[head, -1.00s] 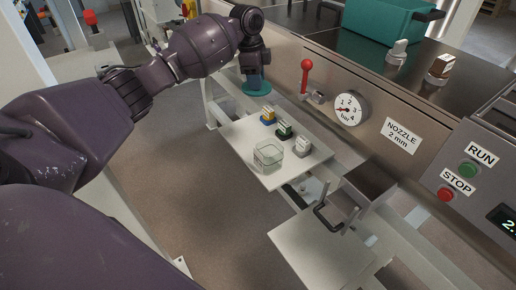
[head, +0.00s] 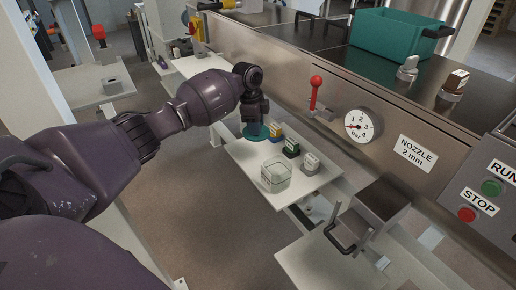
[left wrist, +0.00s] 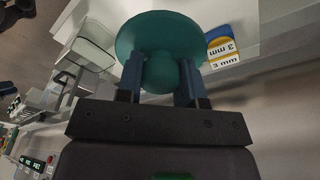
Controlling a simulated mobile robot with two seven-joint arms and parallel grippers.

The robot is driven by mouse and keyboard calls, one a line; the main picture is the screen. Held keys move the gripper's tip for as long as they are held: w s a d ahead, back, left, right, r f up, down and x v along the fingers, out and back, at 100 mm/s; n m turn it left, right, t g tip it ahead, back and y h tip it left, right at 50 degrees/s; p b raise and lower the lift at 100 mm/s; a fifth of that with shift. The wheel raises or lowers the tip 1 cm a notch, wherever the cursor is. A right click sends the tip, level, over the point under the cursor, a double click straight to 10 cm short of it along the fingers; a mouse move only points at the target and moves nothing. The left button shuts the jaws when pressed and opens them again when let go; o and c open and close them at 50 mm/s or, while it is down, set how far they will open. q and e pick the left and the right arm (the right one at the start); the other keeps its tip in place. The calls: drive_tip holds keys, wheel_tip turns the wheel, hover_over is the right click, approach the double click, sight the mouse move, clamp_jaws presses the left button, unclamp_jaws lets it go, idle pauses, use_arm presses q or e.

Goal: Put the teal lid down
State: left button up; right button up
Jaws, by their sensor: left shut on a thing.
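The teal lid (head: 249,134) is a round disc with a knob. My left gripper (head: 256,124) points down and is shut on that knob. In the left wrist view the lid (left wrist: 150,27) shows between and beyond the fingers (left wrist: 160,78). In the head view the lid is at the far left end of a white shelf (head: 240,152), beside a blue and yellow block. I cannot tell whether the lid touches the shelf. A clear open container (head: 276,179) stands on the shelf, nearer the front. My right gripper is not in view.
The blue and yellow block (head: 276,133), marked 3 mm, a dark green one (head: 291,148) and a grey one (head: 311,162) stand in a row along the shelf. Behind are a red-knobbed lever (head: 316,95) and a gauge (head: 361,126). A metal box with a handle (head: 380,207) is at right.

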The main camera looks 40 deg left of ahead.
use_arm(q)
wheel_tip(320, 180, down, 3)
drive_tip(key=shift+r, duration=0.1)
drive_tip(key=shift+f+b, duration=0.3)
drive_tip(key=shift+f, duration=0.3)
wheel_tip(320, 180, down, 5)
drive_tip(key=shift+f+b, duration=0.1)
drive_tip(key=shift+b, duration=0.45)
drive_tip(key=o, duration=0.9)
